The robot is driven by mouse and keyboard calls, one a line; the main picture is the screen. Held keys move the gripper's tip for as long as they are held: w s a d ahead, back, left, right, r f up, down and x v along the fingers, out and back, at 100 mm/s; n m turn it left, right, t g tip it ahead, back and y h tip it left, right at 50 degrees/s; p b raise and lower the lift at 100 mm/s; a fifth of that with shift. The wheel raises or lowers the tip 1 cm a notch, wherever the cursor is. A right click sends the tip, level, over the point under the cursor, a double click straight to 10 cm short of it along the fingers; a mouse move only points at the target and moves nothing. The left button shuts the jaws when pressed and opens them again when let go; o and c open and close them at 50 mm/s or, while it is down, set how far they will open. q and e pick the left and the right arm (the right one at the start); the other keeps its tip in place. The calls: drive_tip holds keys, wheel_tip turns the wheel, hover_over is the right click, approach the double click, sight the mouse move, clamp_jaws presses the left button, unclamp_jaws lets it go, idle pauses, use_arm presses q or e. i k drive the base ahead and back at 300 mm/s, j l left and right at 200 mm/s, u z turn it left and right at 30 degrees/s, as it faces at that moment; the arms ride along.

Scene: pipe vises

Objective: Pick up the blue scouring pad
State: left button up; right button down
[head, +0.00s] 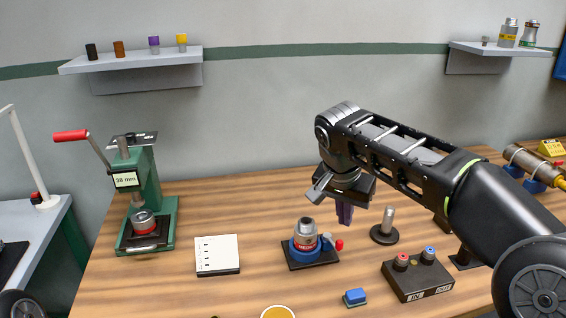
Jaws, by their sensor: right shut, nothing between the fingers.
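The blue scouring pad (355,297) is a small blue block with a darker underside. It lies flat on the wooden workbench (270,190), near the front edge of the picture. My right gripper (344,214) points down above the bench, behind the pad and higher than it. Its fingers are shut with nothing between them, and it is apart from the pad. My left gripper is not in view.
A vise with a metal fitting (305,237) stands left of my right gripper. A dark box with red and blue ports (418,275) is right of the pad.

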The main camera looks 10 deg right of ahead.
sight(354, 298)
drive_tip(key=k, duration=1)
